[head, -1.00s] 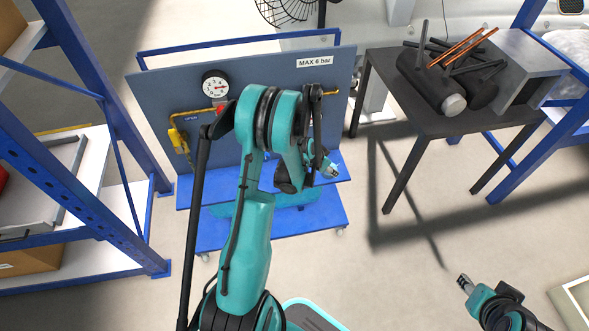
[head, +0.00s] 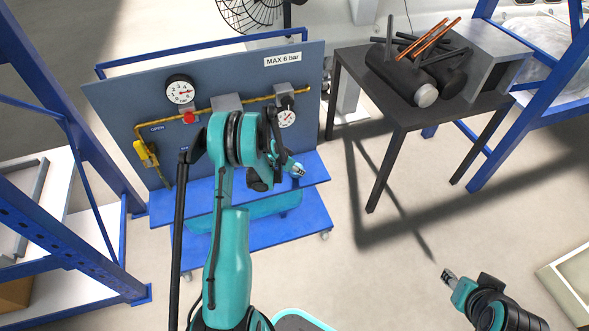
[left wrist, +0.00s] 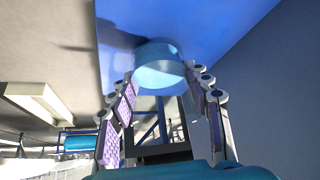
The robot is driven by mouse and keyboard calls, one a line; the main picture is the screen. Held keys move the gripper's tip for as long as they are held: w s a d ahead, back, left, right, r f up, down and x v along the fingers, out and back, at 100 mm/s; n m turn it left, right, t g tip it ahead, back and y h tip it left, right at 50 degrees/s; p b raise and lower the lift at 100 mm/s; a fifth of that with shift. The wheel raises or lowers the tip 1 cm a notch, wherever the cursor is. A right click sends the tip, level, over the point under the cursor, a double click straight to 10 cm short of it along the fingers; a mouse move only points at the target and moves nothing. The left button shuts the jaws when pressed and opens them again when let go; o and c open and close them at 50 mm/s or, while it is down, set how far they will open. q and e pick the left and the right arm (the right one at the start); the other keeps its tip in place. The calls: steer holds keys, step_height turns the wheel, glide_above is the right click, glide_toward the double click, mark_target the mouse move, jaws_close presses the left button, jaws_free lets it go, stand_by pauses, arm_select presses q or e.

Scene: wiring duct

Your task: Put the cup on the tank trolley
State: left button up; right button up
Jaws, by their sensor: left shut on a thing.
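The tank trolley is a blue wheeled cart with an upper shelf (head: 312,178), a lower deck (head: 300,222) and a teal tank (head: 285,203) between them. In the left wrist view, a light blue round cup (left wrist: 158,70) sits between the fingers of my left gripper (left wrist: 165,100), which is shut on it. The blue shelf surface (left wrist: 215,30) lies close beyond the cup; contact cannot be told. In the head view, my left gripper (head: 293,167) is over the shelf's right part, and my arm hides part of the trolley. My right gripper (head: 449,276) is low at right, away from the trolley.
A grey-blue panel (head: 230,75) with gauges and a yellow pipe rises behind the shelf. A dark table (head: 400,115) with cylinders and copper rods stands right. A blue rack (head: 45,130) stands left. The floor between trolley and right gripper is clear.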

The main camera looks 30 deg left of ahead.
arm_select(q)
steer(key=o, duration=1.1)
steer(key=shift+f, duration=0.15)
steer(key=shift+o, duration=0.2)
steer(key=p+v, duration=0.4)
steer(key=v, duration=0.7)
steer(key=s+d+r+n, duration=0.1)
steer(key=s+d+r, duration=0.2)
steer(key=d+r, duration=0.5)
steer(key=s+d+r, duration=0.4)
steer(key=d+r, duration=0.1)
steer(key=r, duration=0.5)
steer(key=s+d+r, duration=0.2)
steer(key=s+d, duration=0.3)
steer(key=s, duration=0.2)
steer(key=s+d+r+n+y, duration=0.1)
steer(key=s+d+r, duration=0.2)
steer(key=s+d, duration=0.2)
steer(key=s, duration=0.3)
steer(key=shift+s+t, duration=0.3)
steer(key=shift+t, duration=0.1)
